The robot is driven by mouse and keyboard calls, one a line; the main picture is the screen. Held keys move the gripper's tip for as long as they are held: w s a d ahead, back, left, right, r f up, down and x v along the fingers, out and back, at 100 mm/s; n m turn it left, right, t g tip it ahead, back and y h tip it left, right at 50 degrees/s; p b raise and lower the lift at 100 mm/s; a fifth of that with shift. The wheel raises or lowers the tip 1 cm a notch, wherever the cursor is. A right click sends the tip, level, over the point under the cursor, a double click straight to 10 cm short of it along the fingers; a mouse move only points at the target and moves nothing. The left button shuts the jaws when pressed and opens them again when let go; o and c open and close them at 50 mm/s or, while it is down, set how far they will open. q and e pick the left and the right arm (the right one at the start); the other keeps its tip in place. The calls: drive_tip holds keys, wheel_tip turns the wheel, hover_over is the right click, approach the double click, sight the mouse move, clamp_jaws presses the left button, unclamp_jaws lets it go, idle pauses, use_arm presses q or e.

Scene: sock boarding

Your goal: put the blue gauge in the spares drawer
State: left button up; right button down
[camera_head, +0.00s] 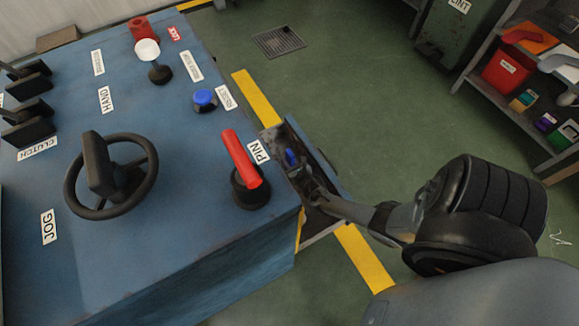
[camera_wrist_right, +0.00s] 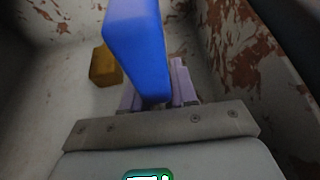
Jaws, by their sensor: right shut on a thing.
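The blue gauge (camera_wrist_right: 138,45) is a blue block held upright between the fingers of my right gripper (camera_wrist_right: 160,95) in the right wrist view. In the head view, the blue gauge (camera_head: 291,157) shows small at my right gripper (camera_head: 300,172), which reaches into the open drawer (camera_head: 328,172) at the side of the blue machine. The drawer's inner walls (camera_wrist_right: 245,60) are pale with chipped rusty paint. I cannot tell whether the gauge touches the drawer floor. My left gripper is in neither view.
A yellow-brown block (camera_wrist_right: 103,66) lies in the drawer beside the gauge. The blue machine top (camera_head: 190,235) carries a red-handled PIN lever (camera_head: 240,158), a blue button (camera_head: 205,98) and a black handwheel (camera_head: 110,175). A shelf with a red bin (camera_head: 506,68) stands at right.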

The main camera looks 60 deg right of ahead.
drive_tip(key=shift+f, duration=0.55)
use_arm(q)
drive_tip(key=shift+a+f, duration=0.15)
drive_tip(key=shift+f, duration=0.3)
use_arm(e)
drive_tip(key=shift+f, duration=0.1)
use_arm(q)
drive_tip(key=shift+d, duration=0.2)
use_arm(e)
drive_tip(key=c, duration=0.9)
unclamp_jaws()
